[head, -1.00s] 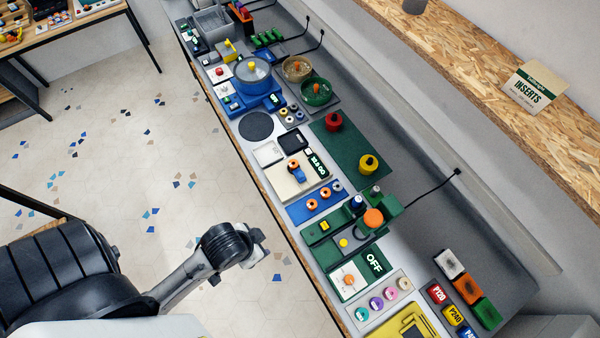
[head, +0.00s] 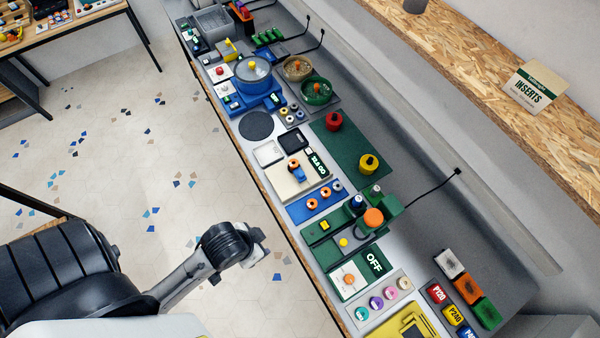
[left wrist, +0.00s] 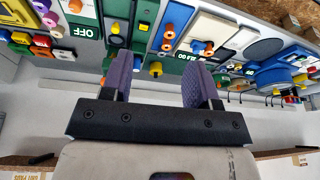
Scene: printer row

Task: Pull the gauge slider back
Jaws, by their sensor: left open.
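The gauge is a cream plate (head: 285,187) on the bench, with a dark green display strip (head: 320,168) along its right side. Its slider (head: 297,172) is a small blue block with an orange knob, near the plate's upper middle. The slider also shows small in the left wrist view (left wrist: 200,47), beyond the right-hand finger. My left gripper (head: 264,246) is off the bench's front edge, over the floor, well apart from the gauge. In the left wrist view its two purple-padded fingers (left wrist: 160,75) stand wide apart with nothing between them. My right gripper is not in view.
A blue strip with orange rings (head: 312,206) lies beside the gauge. A green device with an orange knob (head: 373,218) and an OFF panel (head: 372,262) stand nearer. A green mat (head: 348,146) with red and yellow spools is behind. Floor left of the bench is free.

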